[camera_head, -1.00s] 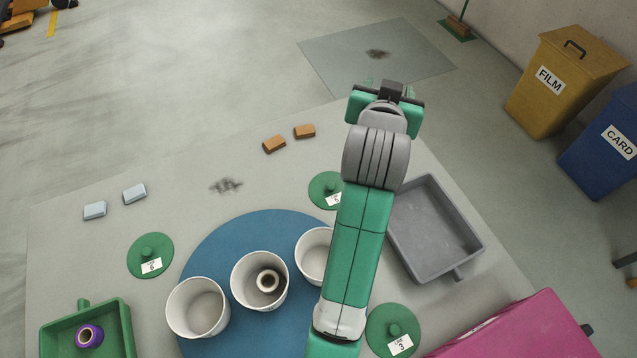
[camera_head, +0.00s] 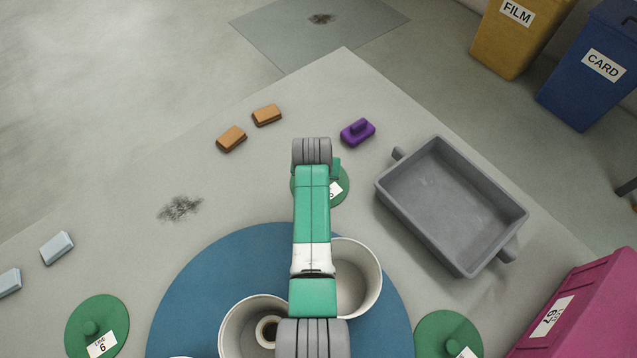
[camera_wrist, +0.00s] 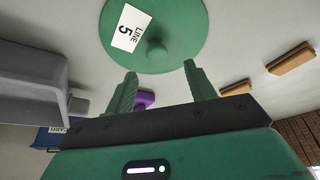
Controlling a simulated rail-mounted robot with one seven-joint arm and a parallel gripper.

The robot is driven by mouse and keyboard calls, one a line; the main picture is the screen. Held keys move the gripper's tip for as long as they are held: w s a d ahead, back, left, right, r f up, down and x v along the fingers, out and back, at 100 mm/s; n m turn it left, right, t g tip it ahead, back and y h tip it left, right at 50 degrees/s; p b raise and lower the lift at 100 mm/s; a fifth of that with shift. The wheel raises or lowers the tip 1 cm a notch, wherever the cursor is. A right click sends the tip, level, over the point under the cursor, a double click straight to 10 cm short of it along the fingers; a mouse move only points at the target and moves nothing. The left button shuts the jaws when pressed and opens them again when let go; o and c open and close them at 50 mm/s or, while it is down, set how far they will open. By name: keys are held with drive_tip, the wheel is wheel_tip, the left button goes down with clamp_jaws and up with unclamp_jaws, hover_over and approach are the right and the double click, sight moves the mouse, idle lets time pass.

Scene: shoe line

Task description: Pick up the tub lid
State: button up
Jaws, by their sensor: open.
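A round green tub lid (camera_head: 342,190) with a central knob and a white label lies on the table, partly hidden behind my arm. In the wrist view this lid (camera_wrist: 180,22) is labelled LINE 5, and its knob shows just beyond the fingertips. My gripper (camera_wrist: 160,72) is open and empty, its two green fingers apart, with the knob roughly between their directions. Whether the fingers touch the lid cannot be told. In the head view my arm mostly hides the gripper. Another green lid (camera_head: 78,327), labelled 6, lies at lower left, and a third (camera_head: 432,328) at lower right.
White tubs (camera_head: 365,275) stand on a round blue mat (camera_head: 200,285); one holds a spool. A grey tray (camera_head: 450,205) and a purple handled block (camera_head: 357,132) lie to the right. Orange blocks (camera_head: 231,139) lie beyond. A magenta box (camera_head: 590,310) stands at lower right.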

drive_tip(key=b+x, duration=0.2)
drive_tip(key=s+b+x, duration=0.1)
drive_tip(key=x, duration=0.1)
drive_tip(key=shift+w+d+f+b, duration=0.15)
drive_tip(key=shift+d+f+b, duration=0.1)
drive_tip(key=shift+f+b, duration=0.15)
drive_tip(key=shift+w+f, duration=0.3)
drive_tip(key=shift+r, duration=0.1)
drive_tip(key=c, duration=1)
drive_tip(key=shift+r, duration=0.1)
drive_tip(key=shift+c, duration=0.2)
